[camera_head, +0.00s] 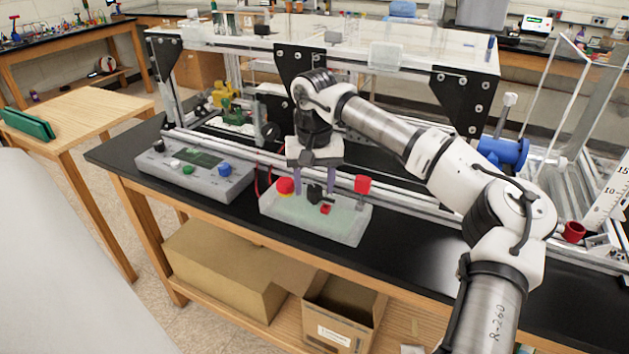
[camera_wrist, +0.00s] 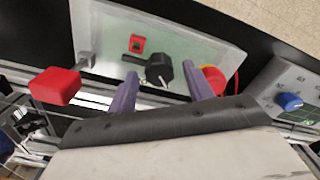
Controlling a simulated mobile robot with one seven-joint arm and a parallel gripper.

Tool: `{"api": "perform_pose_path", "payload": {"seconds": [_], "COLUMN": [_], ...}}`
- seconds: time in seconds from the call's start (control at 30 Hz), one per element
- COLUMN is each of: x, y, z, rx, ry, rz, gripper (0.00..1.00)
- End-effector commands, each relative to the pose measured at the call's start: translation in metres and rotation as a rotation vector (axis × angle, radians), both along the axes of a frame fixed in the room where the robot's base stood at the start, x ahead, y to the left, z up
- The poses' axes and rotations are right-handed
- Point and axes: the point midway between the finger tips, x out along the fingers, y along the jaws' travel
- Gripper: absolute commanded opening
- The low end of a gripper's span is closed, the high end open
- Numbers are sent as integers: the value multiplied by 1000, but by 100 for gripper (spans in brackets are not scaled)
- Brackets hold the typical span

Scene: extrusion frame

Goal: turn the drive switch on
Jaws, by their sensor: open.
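A pale control box (camera_head: 335,228) with a greenish top stands on the black bench top. It carries a black rotary knob with a pointer arm (camera_head: 314,193), a small red switch (camera_head: 325,209), a red round button (camera_head: 285,185) and a red block-headed lever (camera_head: 362,184). No readable label shows which is the drive switch. My gripper (camera_head: 314,188) points down over the box, its two purple fingers apart and empty. In the wrist view the black knob (camera_wrist: 160,72) appears between the fingertips; contact cannot be told. The small red switch (camera_wrist: 137,44) lies just beyond it.
A grey console (camera_head: 195,172) with coloured knobs stands left of the box; its blue knob also shows in the wrist view (camera_wrist: 289,101). The metal extrusion frame (camera_head: 405,193) runs behind the box. Bare bench top (camera_head: 420,240) lies to the right.

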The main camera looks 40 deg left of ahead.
Motion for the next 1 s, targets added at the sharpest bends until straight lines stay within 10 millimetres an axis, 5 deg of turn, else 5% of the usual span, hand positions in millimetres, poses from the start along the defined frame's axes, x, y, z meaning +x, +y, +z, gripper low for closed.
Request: {"api": "perform_pose_path", "payload": {"seconds": [0.33, 0.67, 1.0], "x": [0, 0, 0], "y": [0, 0, 0], "z": [-4, -4, -4], "rx": [0, 1, 1], "ry": [0, 1, 1], "rz": [-1, 0, -51], "gripper": [52, 8, 7]}}
